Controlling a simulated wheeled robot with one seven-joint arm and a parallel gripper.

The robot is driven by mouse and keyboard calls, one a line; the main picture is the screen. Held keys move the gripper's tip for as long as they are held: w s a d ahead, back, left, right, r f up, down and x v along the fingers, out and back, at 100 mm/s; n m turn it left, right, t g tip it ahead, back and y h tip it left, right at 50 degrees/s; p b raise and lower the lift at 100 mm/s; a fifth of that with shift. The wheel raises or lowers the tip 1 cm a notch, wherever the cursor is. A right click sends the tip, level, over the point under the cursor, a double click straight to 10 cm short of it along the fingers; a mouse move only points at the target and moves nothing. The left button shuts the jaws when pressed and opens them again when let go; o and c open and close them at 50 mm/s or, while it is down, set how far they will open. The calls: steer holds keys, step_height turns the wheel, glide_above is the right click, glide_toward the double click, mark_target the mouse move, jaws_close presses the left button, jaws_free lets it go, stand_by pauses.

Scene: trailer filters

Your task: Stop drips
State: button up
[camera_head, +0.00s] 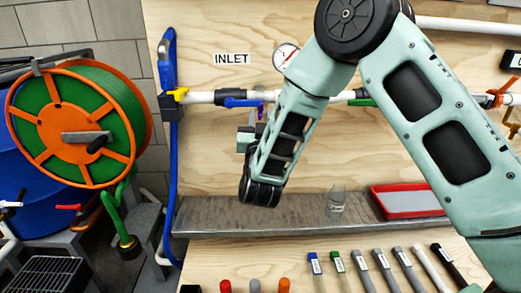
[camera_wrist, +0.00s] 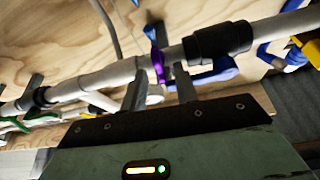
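A white pipe run (camera_head: 200,98) crosses the plywood board beside the INLET label, and it also shows in the wrist view (camera_wrist: 110,75). A small purple handle (camera_wrist: 158,66) hangs at the pipe; in the head view it is a sliver (camera_head: 260,114) beside my arm. A blue handle (camera_head: 240,102) lies along the pipe to its left. My gripper (camera_wrist: 161,78) is open, its two grey fingers apart and pointing at the pipe, with the purple handle seen between them. Contact cannot be told. In the head view my arm largely hides the gripper. I see no drips.
A grey ledge (camera_head: 285,216) runs below the pipe, bearing a clear glass (camera_head: 337,203) and a red-rimmed tray (camera_head: 407,201). A gauge (camera_head: 285,56) sits above the pipe. A yellow handle (camera_head: 180,95) and blue hose (camera_head: 171,150) are at left, near the hose reel (camera_head: 75,140).

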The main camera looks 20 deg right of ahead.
steer(key=b+v, duration=0.6)
steer(key=v, duration=0.9)
